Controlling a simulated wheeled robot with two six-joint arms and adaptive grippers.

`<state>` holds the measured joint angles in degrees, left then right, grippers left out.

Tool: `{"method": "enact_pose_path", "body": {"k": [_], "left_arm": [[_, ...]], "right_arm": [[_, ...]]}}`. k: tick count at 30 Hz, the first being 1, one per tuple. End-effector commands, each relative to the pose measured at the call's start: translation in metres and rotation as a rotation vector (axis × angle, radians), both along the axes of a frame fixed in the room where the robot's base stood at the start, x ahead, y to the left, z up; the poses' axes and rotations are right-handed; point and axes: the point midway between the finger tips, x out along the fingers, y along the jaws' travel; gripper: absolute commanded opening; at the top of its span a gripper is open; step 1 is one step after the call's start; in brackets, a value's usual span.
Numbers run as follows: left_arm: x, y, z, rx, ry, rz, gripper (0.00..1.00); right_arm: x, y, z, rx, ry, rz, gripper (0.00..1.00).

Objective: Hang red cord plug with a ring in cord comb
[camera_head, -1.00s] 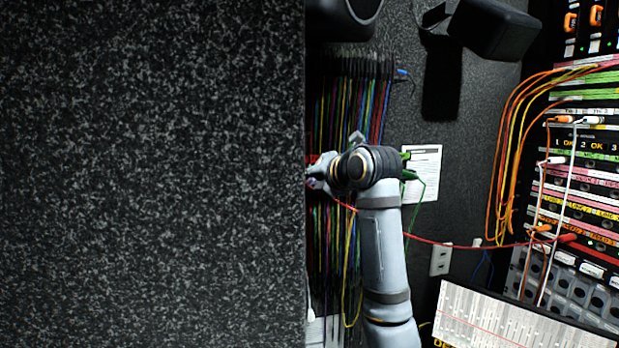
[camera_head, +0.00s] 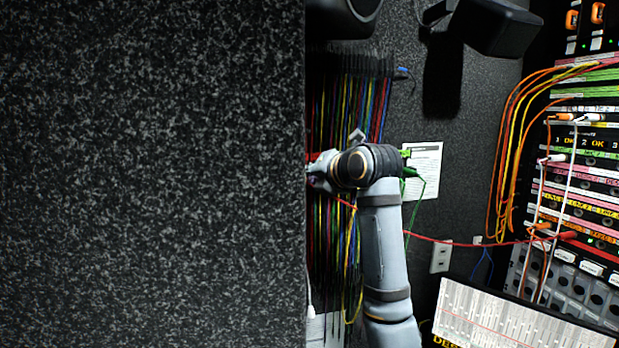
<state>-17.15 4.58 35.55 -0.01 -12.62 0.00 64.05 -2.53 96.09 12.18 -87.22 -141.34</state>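The cord comb (camera_head: 360,66) is a dark row of teeth on the back wall, with many coloured cords hanging below it. My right gripper (camera_head: 314,174) is in front of the hanging cords, well below the comb, at the edge of a large speckled panel. Its fingertips are small and partly hidden there, so I cannot tell whether they are open or shut. A bit of red shows beside them, but I cannot make out a plug or ring. A red cord (camera_head: 440,240) runs from near the gripper to a red plug (camera_head: 569,235) in the rack. My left gripper is not in view.
The dark speckled panel (camera_head: 150,180) fills the left half of the view. A patch rack (camera_head: 585,190) with orange, yellow and white cords stands at right. A green cord (camera_head: 419,190) hangs beside a paper sheet (camera_head: 427,158). A screen (camera_head: 515,322) is at lower right.

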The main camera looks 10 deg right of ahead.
Motion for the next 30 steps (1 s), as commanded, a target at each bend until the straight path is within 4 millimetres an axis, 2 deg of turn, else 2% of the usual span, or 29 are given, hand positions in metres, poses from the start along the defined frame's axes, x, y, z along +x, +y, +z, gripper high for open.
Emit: {"method": "enact_pose_path", "body": {"k": [11, 12, 17, 24, 30], "left_arm": [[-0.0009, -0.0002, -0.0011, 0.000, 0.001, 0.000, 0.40], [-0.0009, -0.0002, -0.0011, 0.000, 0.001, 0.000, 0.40], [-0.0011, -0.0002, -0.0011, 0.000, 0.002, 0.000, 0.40], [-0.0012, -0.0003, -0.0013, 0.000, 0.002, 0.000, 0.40], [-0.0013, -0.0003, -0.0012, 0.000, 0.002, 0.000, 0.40]], "right_arm": [[0.0000, -0.0002, -0.0023, 0.000, -0.001, -0.001, 0.00], [0.0000, -0.0001, -0.0023, 0.000, -0.001, -0.001, 0.20], [0.0000, -0.0002, -0.0023, 0.000, -0.001, -0.001, 0.42], [0.0001, -0.0001, -0.0026, 0.000, 0.000, 0.000, 0.44], [0.0001, -0.0001, -0.0026, 0.000, 0.000, 0.000, 0.71]]}}
